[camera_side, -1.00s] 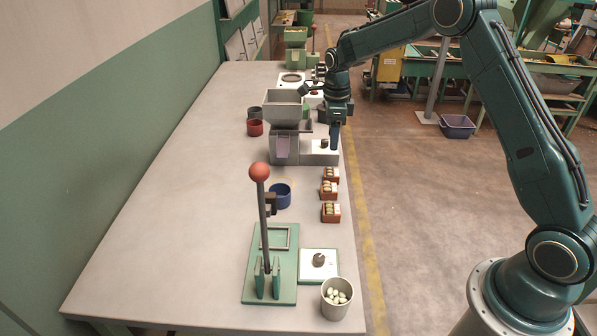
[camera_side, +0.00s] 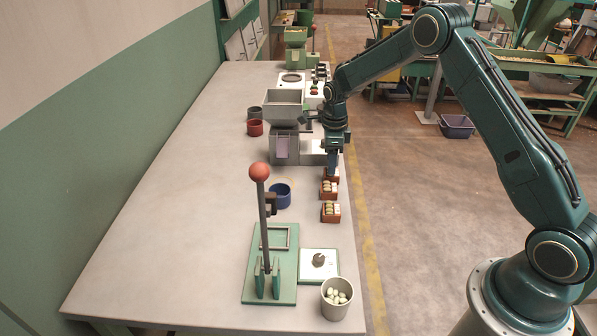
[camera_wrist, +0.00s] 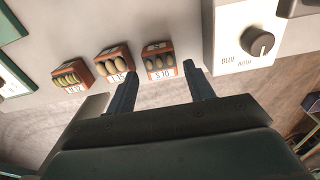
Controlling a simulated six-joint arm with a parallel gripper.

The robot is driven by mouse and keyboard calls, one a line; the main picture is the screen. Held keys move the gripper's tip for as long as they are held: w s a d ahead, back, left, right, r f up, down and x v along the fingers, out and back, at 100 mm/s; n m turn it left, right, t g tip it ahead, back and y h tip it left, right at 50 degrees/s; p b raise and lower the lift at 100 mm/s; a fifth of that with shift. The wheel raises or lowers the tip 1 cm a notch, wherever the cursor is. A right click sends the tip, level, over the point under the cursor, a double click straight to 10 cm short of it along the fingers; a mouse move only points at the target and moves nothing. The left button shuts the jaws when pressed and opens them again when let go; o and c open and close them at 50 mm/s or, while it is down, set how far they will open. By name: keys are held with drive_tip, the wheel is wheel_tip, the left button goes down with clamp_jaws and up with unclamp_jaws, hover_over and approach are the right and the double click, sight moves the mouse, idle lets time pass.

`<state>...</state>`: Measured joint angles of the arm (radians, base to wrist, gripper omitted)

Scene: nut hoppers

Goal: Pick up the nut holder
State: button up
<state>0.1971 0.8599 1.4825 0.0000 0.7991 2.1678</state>
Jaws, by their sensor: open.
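Three small red-brown nut holders stand in a row along the table's right edge in the side view. The far holder (camera_side: 335,174) is partly hidden by my gripper (camera_side: 332,168); the middle holder (camera_side: 328,191) and near holder (camera_side: 331,213) are clear. In the wrist view, the holder labelled S 10 (camera_wrist: 159,60), with dark nuts, lies just ahead between my open, empty fingers (camera_wrist: 160,69). The holder labelled L 15 (camera_wrist: 114,64), with pale nuts, is left of it by the left finger. A third holder (camera_wrist: 73,76), with greenish nuts, is farther left; its label is hard to read.
A white box with a black knob (camera_wrist: 257,43) stands right of the fingers. A grey hopper (camera_side: 284,107) stands behind to the left. A blue cup (camera_side: 281,195), a green lever press (camera_side: 270,270) and a cup of pale nuts (camera_side: 336,299) stand on the near table.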

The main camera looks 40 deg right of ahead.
drive_tip(key=shift+f, duration=1.8)
drive_tip(key=c, duration=0.8)
